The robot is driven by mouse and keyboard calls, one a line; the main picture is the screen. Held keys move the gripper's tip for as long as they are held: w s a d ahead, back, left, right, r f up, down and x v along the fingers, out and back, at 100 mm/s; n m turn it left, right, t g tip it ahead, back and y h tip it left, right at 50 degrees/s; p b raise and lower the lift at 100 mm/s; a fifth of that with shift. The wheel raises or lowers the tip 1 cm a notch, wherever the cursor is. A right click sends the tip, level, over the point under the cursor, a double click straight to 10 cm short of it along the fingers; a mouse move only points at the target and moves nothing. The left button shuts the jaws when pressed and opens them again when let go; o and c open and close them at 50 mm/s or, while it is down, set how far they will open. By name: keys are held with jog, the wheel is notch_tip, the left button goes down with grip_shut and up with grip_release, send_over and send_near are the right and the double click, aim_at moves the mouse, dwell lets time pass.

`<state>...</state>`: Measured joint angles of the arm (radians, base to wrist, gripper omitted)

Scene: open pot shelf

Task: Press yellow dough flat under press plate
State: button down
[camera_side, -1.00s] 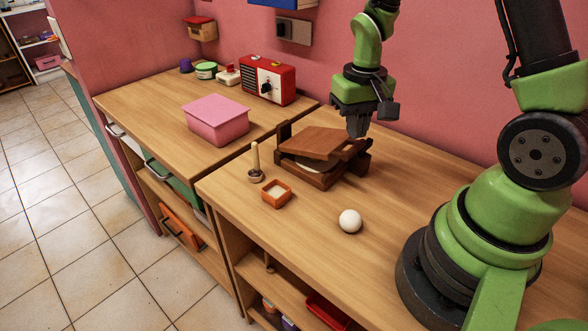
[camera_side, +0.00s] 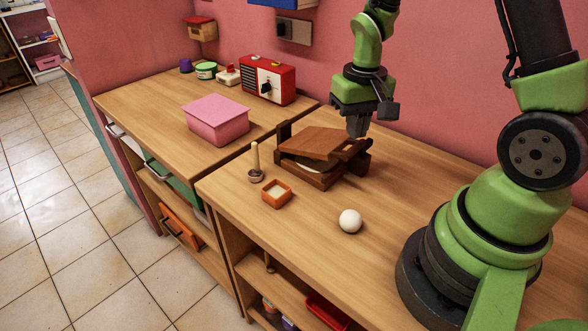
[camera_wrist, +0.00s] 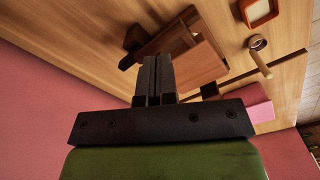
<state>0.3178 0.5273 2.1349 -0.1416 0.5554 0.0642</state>
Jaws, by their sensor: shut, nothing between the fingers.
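The wooden press (camera_side: 325,179) stands on the near counter, its brown press plate (camera_side: 311,142) raised at a slight tilt over the base. A pale, cream, roundish edge (camera_side: 308,165) shows between plate and base; I cannot tell whether it is the yellow dough. A white ball (camera_side: 350,221) lies apart on the counter; no clearly yellow dough shows. My gripper (camera_side: 357,132) is shut and empty, pointing down just above the press's back right part. The wrist view shows my gripper (camera_wrist: 152,62) with its fingers together and the press plate (camera_wrist: 195,68) beyond them.
A small orange-rimmed box (camera_side: 276,194) and a round holder with an upright pale stick (camera_side: 255,165) stand left of the press. A pink lidded box (camera_side: 216,120) and a red radio (camera_side: 267,80) stand on the far counter. The counter around the white ball is clear.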

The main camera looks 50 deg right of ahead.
jog(key=shift+f, duration=1.3)
dwell(0.4)
jog(key=shift+r, duration=0.1)
jog(key=shift+r, duration=3.45)
jog(key=shift+r, duration=0.1)
jog(key=s+a+r+n+t+y, duration=0.2)
jog(key=s+a+r+t, duration=0.5)
jog(key=s+a+r, duration=0.4)
notch_tip(320, 180, up, 3)
jog(key=shift+f, duration=0.1)
jog(key=shift+w, duration=0.1)
